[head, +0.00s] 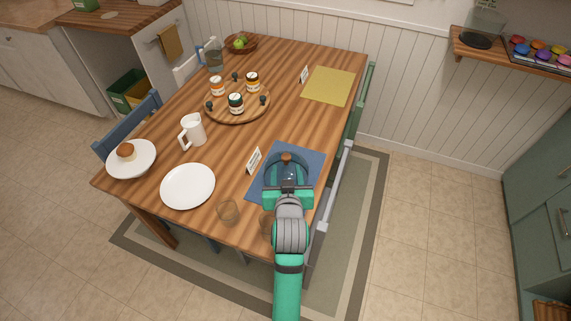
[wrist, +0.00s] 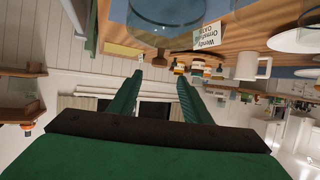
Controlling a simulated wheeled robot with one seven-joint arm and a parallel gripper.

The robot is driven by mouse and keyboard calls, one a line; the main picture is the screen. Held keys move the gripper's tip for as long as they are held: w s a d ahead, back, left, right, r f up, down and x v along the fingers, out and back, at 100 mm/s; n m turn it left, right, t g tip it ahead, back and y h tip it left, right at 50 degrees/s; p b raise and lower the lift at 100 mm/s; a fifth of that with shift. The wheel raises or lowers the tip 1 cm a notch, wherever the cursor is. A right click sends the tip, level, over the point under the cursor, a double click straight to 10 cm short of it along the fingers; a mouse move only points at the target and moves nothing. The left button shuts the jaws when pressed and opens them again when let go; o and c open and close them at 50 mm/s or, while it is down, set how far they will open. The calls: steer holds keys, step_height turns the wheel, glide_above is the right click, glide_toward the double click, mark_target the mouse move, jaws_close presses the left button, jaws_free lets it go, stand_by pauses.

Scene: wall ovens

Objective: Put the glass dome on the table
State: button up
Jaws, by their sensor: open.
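The glass dome (head: 286,168), clear with a brown knob on top, stands upright over the blue placemat (head: 310,158) at the near right of the wooden table (head: 224,141). In the wrist view, which is upside down, the dome's lower part (wrist: 168,12) shows at the top edge. My gripper (head: 288,189) is just on the near side of the dome and partly overlaps it in the head view. Its fingers (wrist: 160,75) are spread with nothing between them, and they appear apart from the dome. The dome's near lower side is partly hidden by my gripper.
A place card (head: 254,160), an empty white plate (head: 188,186) and a glass (head: 228,211) lie left of the dome.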

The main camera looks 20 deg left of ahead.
steer(key=shift+v, duration=1.1)
steer(key=shift+d, duration=0.15)
